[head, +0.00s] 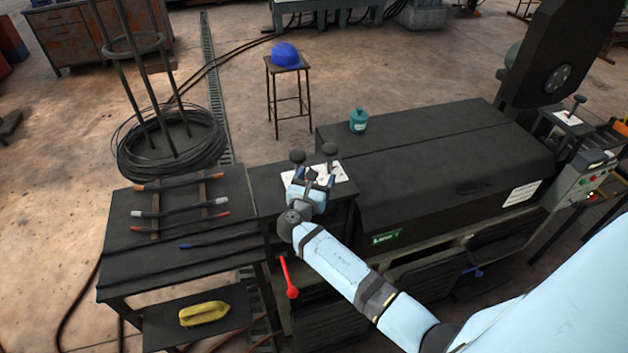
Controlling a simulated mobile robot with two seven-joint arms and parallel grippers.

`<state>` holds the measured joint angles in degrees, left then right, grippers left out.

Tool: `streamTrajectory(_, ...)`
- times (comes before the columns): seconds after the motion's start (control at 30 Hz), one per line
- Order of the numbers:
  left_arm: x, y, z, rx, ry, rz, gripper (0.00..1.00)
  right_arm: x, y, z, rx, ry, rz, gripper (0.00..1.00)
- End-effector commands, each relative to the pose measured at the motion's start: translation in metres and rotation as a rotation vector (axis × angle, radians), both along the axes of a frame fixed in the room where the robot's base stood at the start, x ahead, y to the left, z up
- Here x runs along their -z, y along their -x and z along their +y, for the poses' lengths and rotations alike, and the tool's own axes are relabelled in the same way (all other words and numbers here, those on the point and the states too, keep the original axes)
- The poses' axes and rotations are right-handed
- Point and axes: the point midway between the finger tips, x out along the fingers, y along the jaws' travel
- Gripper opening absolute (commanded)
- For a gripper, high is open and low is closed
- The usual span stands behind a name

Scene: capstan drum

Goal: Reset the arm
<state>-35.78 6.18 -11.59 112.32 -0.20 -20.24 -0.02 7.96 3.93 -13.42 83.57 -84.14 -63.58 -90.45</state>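My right arm comes in from the lower right, and its gripper (315,178) is over the small dark cabinet top at the machine's left end. It is beside a white plate (334,174) with two black-knobbed levers (297,156), (330,149). The gripper partly hides the plate and lever stems. I cannot tell whether its fingers touch a lever or how far they are apart. A red-handled lever (289,280) hangs down the front below the gripper, apart from it. My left gripper is out of view.
A dark bench (124,235) at left holds several rods and a rack; a yellow object (204,313) lies on its lower shelf. The long black machine cover (455,165) fills the right, with a teal canister (358,121) behind its left part. A stool (287,65) bears a blue cap (286,54).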

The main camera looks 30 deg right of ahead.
Motion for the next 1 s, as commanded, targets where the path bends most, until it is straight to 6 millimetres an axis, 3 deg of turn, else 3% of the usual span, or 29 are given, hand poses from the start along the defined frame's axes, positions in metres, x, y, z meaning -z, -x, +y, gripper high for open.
streamTrajectory(0.73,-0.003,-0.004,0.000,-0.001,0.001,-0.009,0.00,0.004,0.001,-0.002,-0.008,-0.024,-0.005,0.77)
streamTrajectory(0.87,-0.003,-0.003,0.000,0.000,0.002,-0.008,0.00,0.039,0.025,0.006,-0.061,-0.236,-0.052,0.77)
streamTrajectory(1.0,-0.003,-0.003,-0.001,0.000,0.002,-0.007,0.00,0.104,0.084,0.033,-0.105,-0.778,-0.189,0.77)
